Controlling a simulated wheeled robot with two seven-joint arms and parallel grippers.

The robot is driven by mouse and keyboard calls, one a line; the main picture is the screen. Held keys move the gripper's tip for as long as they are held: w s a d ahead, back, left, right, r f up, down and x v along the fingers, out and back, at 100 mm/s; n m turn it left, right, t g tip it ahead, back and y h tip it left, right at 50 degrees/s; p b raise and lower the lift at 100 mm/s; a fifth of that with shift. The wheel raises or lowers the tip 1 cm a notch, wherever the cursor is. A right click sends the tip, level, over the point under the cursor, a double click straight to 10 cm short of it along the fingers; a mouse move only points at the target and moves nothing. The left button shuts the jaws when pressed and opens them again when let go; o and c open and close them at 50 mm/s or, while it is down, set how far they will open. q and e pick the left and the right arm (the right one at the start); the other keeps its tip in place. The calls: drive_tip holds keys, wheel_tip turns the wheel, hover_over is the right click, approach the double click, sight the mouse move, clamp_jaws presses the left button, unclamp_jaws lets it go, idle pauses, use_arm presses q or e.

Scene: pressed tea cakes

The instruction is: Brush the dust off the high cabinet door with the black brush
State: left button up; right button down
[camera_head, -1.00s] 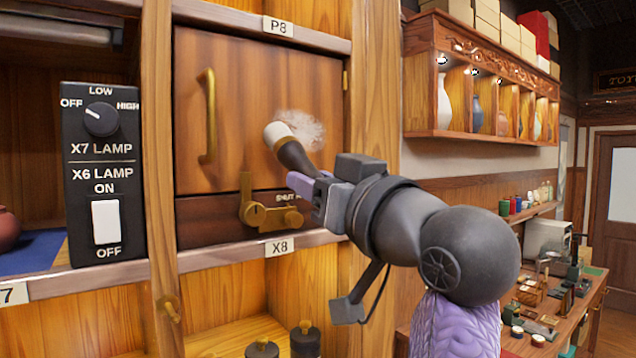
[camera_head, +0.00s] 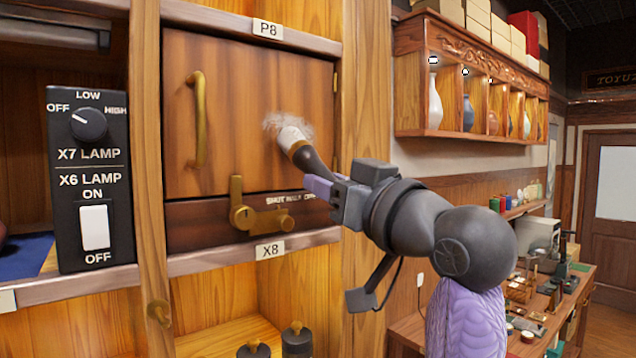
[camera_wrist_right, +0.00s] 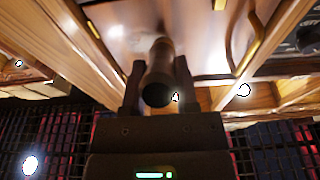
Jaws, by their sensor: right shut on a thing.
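The high cabinet door (camera_head: 235,110), under the P8 label, is brown wood and closed, with a brass pull handle (camera_head: 197,120) on its left. A pale fuzzy dust patch (camera_head: 272,123) lies right of the door's middle. My right gripper (camera_head: 326,187) is shut on the black brush (camera_head: 312,162). The brush's pale bristle head points up-left and overlaps the dust; I cannot tell whether it touches the door. In the right wrist view the brush's dark handle end (camera_wrist_right: 157,94) sits between both fingers. My left gripper is not in view.
A brass latch (camera_head: 258,213) sits below the door, above the X8 label. A black lamp switch panel (camera_head: 90,180) stands at left. Dark-lidded jars (camera_head: 296,340) are on the shelf below. Wall shelves with vases (camera_head: 470,100) are at right.

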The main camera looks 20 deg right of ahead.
drive_tip(key=w+d+p, duration=0.1)
drive_tip(key=w+d, duration=0.1)
drive_tip(key=d, duration=0.4)
drive_tip(key=shift+s+a+p, duration=0.1)
drive_tip(key=shift+s+a, duration=0.25)
drive_tip(key=shift+a, duration=0.75)
drive_tip(key=shift+s+a+p, duration=0.15)
drive_tip(key=shift+s+a, duration=0.2)
drive_tip(key=shift+a, duration=0.75)
drive_tip(key=shift+s+a+p, duration=0.1)
drive_tip(key=shift+s+a, duration=0.25)
drive_tip(key=shift+a, duration=0.75)
drive_tip(key=shift+d+r+p, duration=0.25)
drive_tip(key=shift+r+p, duration=0.25)
drive_tip(key=shift+p, duration=0.7)
drive_tip(key=shift+w+d+p, duration=0.5)
drive_tip(key=shift+w+d, duration=0.7)
drive_tip(key=shift+d, duration=1.85)
drive_tip(key=s+a+p, duration=0.2)
drive_tip(key=s+a, duration=0.1)
drive_tip(key=a, duration=0.6)
drive_tip(key=shift+s+a+p, duration=0.25)
drive_tip(key=shift+a+p, duration=0.1)
